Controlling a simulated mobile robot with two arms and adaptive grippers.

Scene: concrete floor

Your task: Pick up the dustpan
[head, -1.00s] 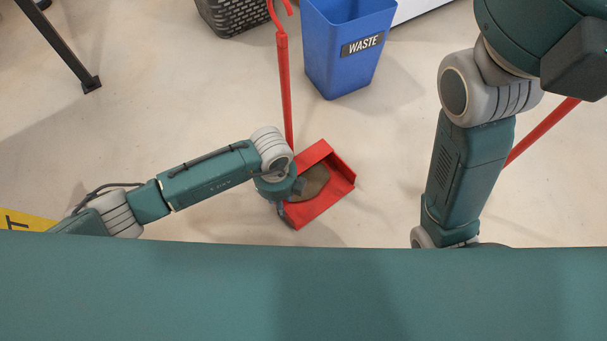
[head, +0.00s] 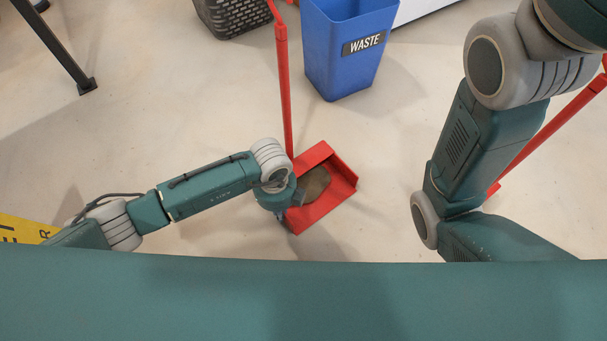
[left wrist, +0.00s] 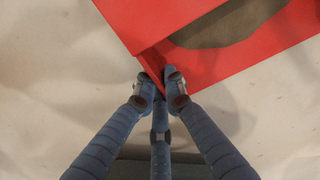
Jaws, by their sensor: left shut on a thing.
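The red dustpan (head: 337,198) is on or close to the floor in the middle of the head view, with its long red handle (head: 285,95) rising toward the top. A brown-grey patch (head: 314,184) lies in its pan. In the left wrist view the pan (left wrist: 220,68) fills the upper right. My left gripper (left wrist: 161,88) is shut on the near wall of the dustpan, one fingertip on each side. In the head view this gripper is mostly hidden under its own wrist. My right gripper is out of view; only its arm shows on the right.
A blue waste bin (head: 343,75) stands behind the dustpan, with a dark basket (head: 233,18) to its left. A red pole (head: 550,130) slants behind my right arm. A black leg (head: 60,55) stands at upper left, and a yellow sign (head: 22,228) lies at the left edge.

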